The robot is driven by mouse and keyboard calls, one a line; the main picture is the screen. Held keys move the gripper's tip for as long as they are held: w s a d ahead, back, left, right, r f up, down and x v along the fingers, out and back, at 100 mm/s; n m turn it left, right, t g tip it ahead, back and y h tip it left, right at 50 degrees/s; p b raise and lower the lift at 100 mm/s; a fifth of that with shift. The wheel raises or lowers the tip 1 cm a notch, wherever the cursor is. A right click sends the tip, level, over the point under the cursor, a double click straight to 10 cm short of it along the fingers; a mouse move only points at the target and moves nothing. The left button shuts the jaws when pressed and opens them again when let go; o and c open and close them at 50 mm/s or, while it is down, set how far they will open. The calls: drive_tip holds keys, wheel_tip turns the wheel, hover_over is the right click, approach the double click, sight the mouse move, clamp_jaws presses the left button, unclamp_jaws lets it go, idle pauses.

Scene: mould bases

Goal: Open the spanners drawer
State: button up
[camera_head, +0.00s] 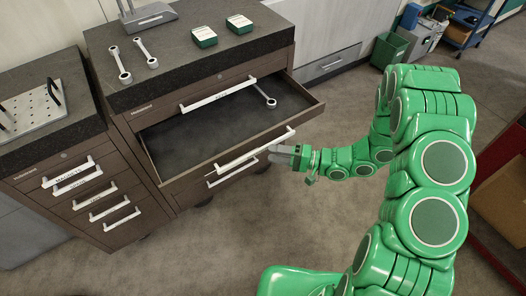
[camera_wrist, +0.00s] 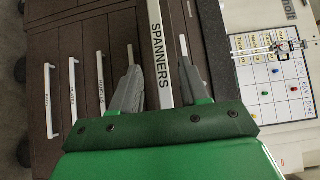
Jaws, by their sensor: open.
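The spanners drawer (camera_head: 190,138) is pulled well out of the brown cabinet, with a single spanner (camera_head: 265,96) inside. Its pale bar handle (camera_head: 257,147) runs along the drawer front. In the wrist view the handle, lettered SPANNERS (camera_wrist: 160,60), stands between my two grey fingers. My gripper (camera_head: 272,153) is at the right part of this handle in the head view. The wrist view (camera_wrist: 157,55) shows its fingers apart, one on each side of the bar, with a gap to it.
A closed drawer's handle (camera_head: 218,95) is above the open drawer, and another handle (camera_head: 232,173) is below. Spanners (camera_head: 119,65) and green boxes (camera_head: 204,37) lie on the dark cabinet top. A second cabinet (camera_head: 90,190) stands at left. Grey floor is clear in front.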

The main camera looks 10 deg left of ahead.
sight(260, 151)
drive_tip(key=shift+a, duration=2.35)
clamp_jaws()
